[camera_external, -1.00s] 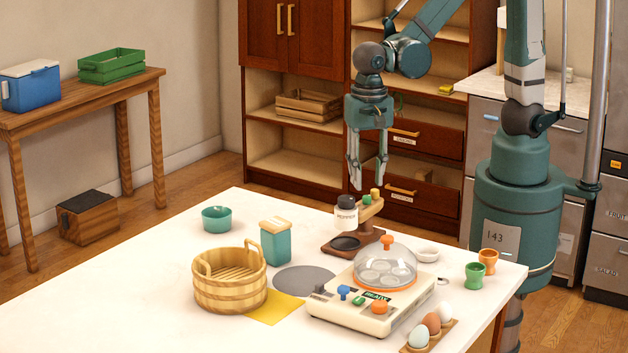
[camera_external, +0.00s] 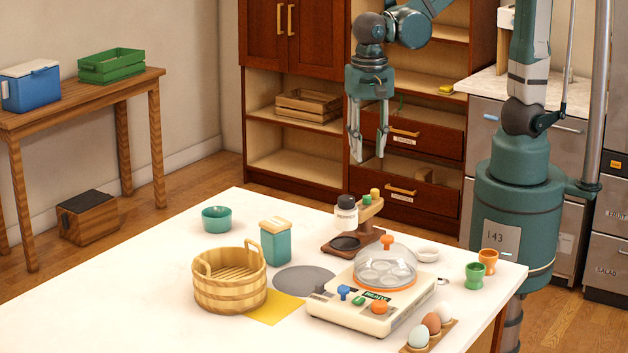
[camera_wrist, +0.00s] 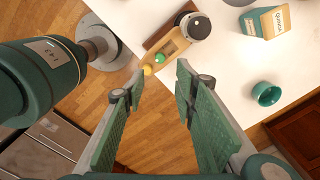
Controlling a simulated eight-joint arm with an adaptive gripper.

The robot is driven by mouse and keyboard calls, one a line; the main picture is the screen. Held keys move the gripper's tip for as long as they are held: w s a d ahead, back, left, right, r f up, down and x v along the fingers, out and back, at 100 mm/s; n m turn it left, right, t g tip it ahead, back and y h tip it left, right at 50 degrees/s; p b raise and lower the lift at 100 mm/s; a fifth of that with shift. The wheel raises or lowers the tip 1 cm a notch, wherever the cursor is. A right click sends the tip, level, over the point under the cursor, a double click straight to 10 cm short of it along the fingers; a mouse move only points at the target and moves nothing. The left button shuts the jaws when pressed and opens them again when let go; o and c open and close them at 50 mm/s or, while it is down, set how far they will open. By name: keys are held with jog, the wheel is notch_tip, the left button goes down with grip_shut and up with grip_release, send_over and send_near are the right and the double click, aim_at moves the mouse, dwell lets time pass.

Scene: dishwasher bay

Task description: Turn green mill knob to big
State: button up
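The pepper mill (camera_external: 347,216) is a white jar with a dark cap, held on a wooden stand (camera_external: 368,211) at the far edge of the white table. A green knob (camera_external: 367,200) and a yellow knob (camera_external: 375,193) sit on top of the stand's arm. In the wrist view the green knob (camera_wrist: 160,58) and yellow knob (camera_wrist: 147,70) show just beyond my fingertips, with the mill's dark cap (camera_wrist: 194,26) further up. My gripper (camera_external: 369,159) is open and empty, pointing down, above the knobs and clear of them. Any size marks are too small to read.
An egg cooker (camera_external: 370,305) with a clear dome stands in front of the mill. A teal canister (camera_external: 275,243), teal bowl (camera_external: 216,218) and wooden basket (camera_external: 230,290) stand to the left.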

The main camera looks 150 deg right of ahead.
jog(key=shift+f, duration=0.1)
jog(key=m+p, duration=0.3)
jog(key=m, duration=0.1)
send_near(367, 200)
jog(key=shift+s+d+f, duration=0.15)
jog(key=shift+s+d, duration=0.15)
jog(key=shift+s, duration=0.15)
jog(key=shift+f, duration=0.15)
jog(key=shift+f, duration=3.75)
jog(key=shift+c, duration=0.3)
jog(key=c, duration=0.8)
